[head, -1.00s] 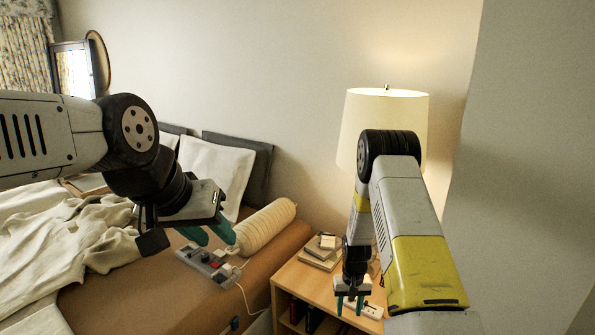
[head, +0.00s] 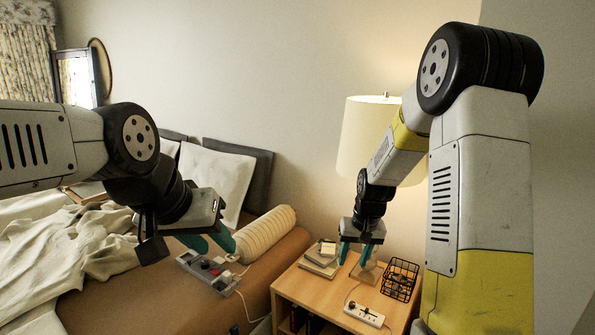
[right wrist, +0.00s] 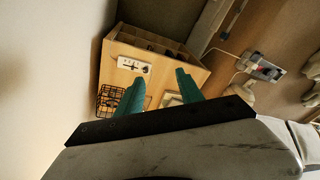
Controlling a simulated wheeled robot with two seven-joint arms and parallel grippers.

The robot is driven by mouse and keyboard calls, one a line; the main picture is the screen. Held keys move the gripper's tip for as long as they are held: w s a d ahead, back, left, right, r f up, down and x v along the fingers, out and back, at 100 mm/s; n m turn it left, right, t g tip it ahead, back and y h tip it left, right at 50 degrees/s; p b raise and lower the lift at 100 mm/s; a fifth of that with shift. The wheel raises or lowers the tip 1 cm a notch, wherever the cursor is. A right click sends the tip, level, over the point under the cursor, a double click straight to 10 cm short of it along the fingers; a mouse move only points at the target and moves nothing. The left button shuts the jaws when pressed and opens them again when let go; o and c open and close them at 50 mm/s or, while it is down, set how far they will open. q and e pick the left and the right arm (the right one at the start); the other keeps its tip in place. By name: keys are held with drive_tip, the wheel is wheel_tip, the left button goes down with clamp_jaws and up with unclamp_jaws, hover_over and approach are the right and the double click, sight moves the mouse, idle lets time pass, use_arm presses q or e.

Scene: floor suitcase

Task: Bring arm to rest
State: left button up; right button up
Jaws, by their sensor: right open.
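My right gripper (head: 355,255) has its teal fingers apart and hangs in the air above the nightstand (head: 318,290). It also shows in the right wrist view (right wrist: 158,92), open, with nothing between the fingers. My left gripper (head: 208,242) hangs at the bed's edge, its teal fingertips just above or in front of a grey control box (head: 212,278). Its fingers overlap in the head view, so I cannot tell how far they are apart.
A wire basket (head: 401,279), a white power strip (head: 364,314), small books (head: 322,258) and a lamp (head: 365,135) stand on the nightstand. A bolster (head: 268,233) lies on the bed. The wall (head: 290,70) is behind.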

drive_tip(key=s+r+t, duration=0.2)
drive_tip(key=s+r, duration=0.9)
drive_tip(key=r, duration=0.6)
drive_tip(key=s+r+t, duration=0.1)
drive_tip(key=s+r, duration=0.1)
drive_tip(key=s, duration=0.4)
drive_tip(key=s+a+r+t+y, duration=0.1)
drive_tip(key=s+r, duration=0.1)
drive_tip(key=s, duration=0.4)
drive_tip(key=shift+s+r+n, duration=0.15)
drive_tip(key=shift+r+n, duration=0.1)
drive_tip(key=shift+n, duration=0.15)
